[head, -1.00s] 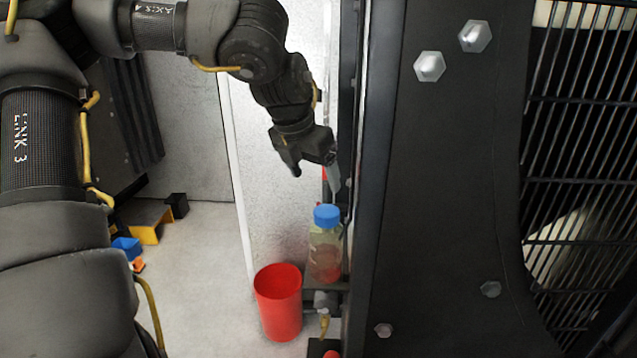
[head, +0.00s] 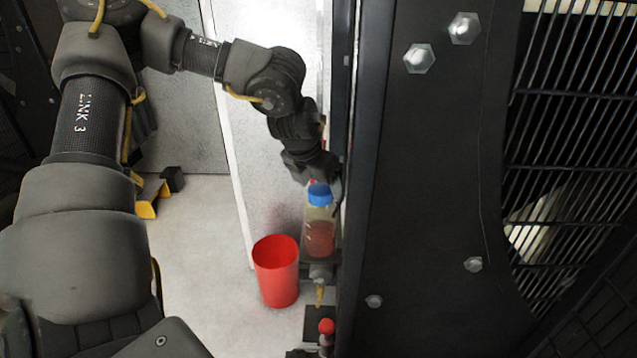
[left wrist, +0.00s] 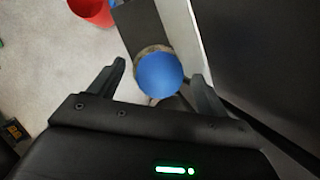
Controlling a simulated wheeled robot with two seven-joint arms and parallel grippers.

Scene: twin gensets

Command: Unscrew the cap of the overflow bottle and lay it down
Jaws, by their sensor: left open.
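The overflow bottle (head: 320,236) is clear with reddish liquid in its lower part and stands upright on a small bracket beside the dark genset frame. Its blue cap (head: 320,194) sits on top. My left gripper (head: 318,182) is just above and behind the cap in the head view. In the left wrist view the blue cap (left wrist: 159,75) shows between the two spread fingers of the left gripper (left wrist: 160,80), with a gap on each side. The cap hides most of the bottle there. My right gripper is not in view.
A red open cup (head: 276,272) stands just left of the bottle; its rim also shows in the left wrist view (left wrist: 92,12). A dark genset panel (head: 430,180) with hex bolts rises close on the right. A red knob (head: 327,326) is below. Light floor on the left is mostly clear.

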